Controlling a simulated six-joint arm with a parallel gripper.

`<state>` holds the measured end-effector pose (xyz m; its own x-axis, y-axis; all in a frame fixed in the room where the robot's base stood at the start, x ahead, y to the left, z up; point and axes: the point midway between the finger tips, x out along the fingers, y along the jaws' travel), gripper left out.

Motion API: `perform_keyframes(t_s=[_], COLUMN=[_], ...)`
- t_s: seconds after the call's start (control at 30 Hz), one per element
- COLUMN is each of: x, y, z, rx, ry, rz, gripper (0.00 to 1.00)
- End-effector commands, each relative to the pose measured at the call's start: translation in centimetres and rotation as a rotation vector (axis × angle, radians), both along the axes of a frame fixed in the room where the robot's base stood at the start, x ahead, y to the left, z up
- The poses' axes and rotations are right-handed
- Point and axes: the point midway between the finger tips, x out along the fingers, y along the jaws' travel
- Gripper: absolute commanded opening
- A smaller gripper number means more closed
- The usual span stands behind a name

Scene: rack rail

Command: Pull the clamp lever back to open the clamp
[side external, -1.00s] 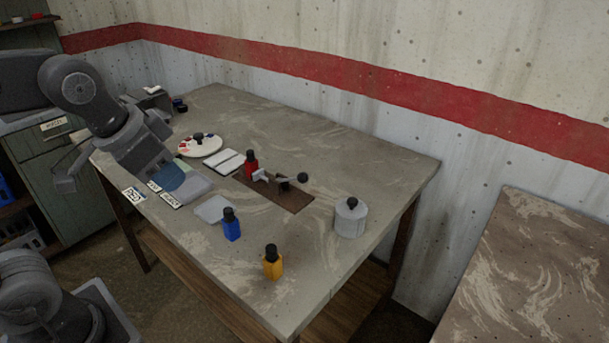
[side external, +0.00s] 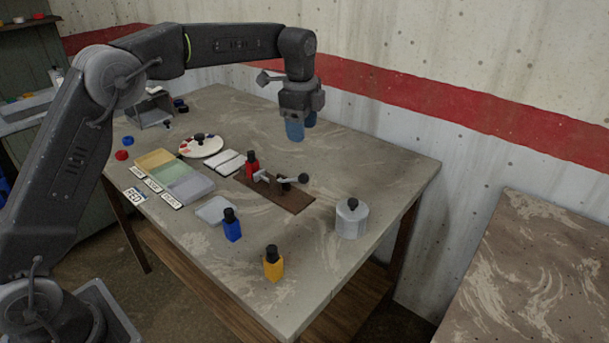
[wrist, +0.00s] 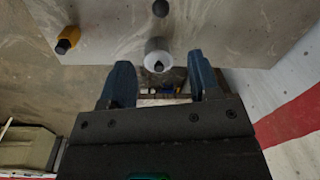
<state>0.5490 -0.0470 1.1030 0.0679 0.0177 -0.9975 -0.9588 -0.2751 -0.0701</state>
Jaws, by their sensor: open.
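The clamp (side external: 284,187) is mounted on a brown base plate (side external: 295,202) in the middle of the table. Its lever ends in a black ball knob (side external: 303,178) that points to the right. A red bottle (side external: 252,168) with a black cap stands upright at the left end of the plate, beside the clamp's pale jaw. My gripper (side external: 301,130) is above the far part of the table, behind the clamp and apart from it, with blue fingers pointing down. In the wrist view the two fingers (wrist: 161,85) are spread, with nothing held between them.
A grey lidded canister (side external: 351,219) stands right of the clamp. Blue (side external: 231,226) and yellow (side external: 273,264) bottles stand near the front edge. Coloured trays (side external: 175,178), a round palette (side external: 200,145) and white pads (side external: 228,162) lie to the left. The far right tabletop is clear.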

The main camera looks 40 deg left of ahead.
Motion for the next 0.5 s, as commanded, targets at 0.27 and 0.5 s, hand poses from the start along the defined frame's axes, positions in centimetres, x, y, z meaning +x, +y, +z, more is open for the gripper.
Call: perform_keyframes(t_s=[0.27,0.5], x=[0.4,0.7], y=[0.1,0.1], z=[-2.8,-7.8], rx=[0.001,0.001], ry=[0.009,0.008], rz=[-0.015,-0.014], gripper=[0.56,0.56])
